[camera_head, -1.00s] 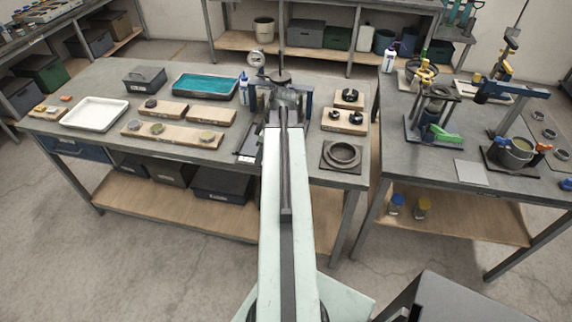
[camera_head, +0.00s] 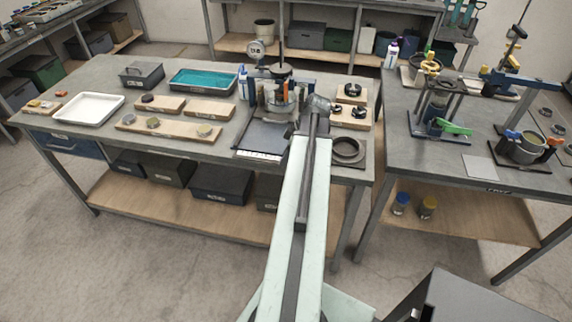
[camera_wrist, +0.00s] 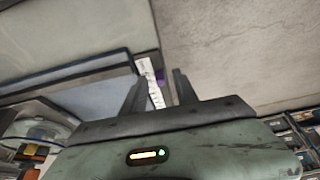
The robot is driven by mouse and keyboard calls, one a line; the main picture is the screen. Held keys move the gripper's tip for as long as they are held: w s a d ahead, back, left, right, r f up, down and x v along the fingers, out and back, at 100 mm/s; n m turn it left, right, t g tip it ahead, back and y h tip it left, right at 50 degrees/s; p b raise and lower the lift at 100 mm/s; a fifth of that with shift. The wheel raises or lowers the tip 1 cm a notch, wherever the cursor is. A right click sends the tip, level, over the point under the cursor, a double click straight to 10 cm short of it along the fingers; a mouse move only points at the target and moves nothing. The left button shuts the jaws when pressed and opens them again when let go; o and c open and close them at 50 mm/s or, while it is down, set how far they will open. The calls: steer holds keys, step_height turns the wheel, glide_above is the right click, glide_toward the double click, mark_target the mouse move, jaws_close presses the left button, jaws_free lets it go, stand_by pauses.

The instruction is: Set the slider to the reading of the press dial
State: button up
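The press (camera_head: 281,98) stands on the middle bench, with a round white-faced dial (camera_head: 257,48) on its back left. The dial's reading is too small to tell. A white scale strip (camera_head: 258,155) runs along the front edge of the press's dark base plate. In the wrist view the marked strip (camera_wrist: 148,72) shows beyond my gripper (camera_wrist: 157,88), whose two dark fingers are apart with nothing seen held. A small purple patch lies beside the strip; I cannot tell whether it is the slider. In the head view my arm hides my fingers.
A dark plate with a ring (camera_head: 346,149) and wooden blocks with black parts (camera_head: 351,116) lie right of the press. Wooden boards (camera_head: 168,127), a white tray (camera_head: 88,108) and a teal tray (camera_head: 204,81) lie left. A gap separates the right bench (camera_head: 480,168).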

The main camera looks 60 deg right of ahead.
steer(key=shift+w+f, duration=0.15)
steer(key=shift+f, duration=0.1)
jaws_close()
stand_by(1.3)
